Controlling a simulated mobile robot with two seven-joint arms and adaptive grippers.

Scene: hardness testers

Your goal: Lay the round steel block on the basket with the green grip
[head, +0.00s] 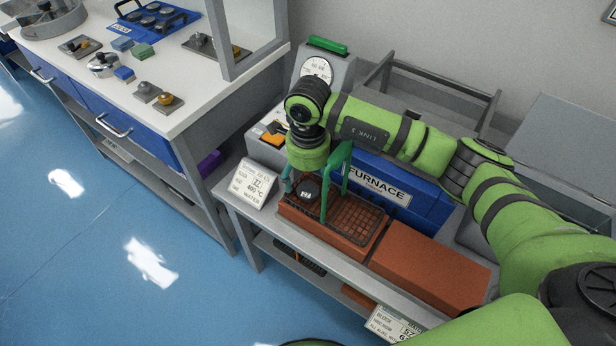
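A dark, rounded piece with a pale marking (308,192), which looks like the steel block, is at the left end of the black wire basket (361,222). I cannot tell whether it rests on the mesh. The basket lies on an orange-brown brick slab, and its green grip (339,176) stands up as an arch across it. My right gripper (305,180) points down over the basket's left end, beside the grip and right at the dark piece. The wrist hides most of the fingers, so their opening is unclear. My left gripper is out of view.
The blue furnace (375,182) stands close behind the basket. A bare brick slab (430,272) lies to the right. A sign with 460 °C (252,184) and a dial instrument (318,70) stand near. A white bench (150,105) at left carries several small blocks.

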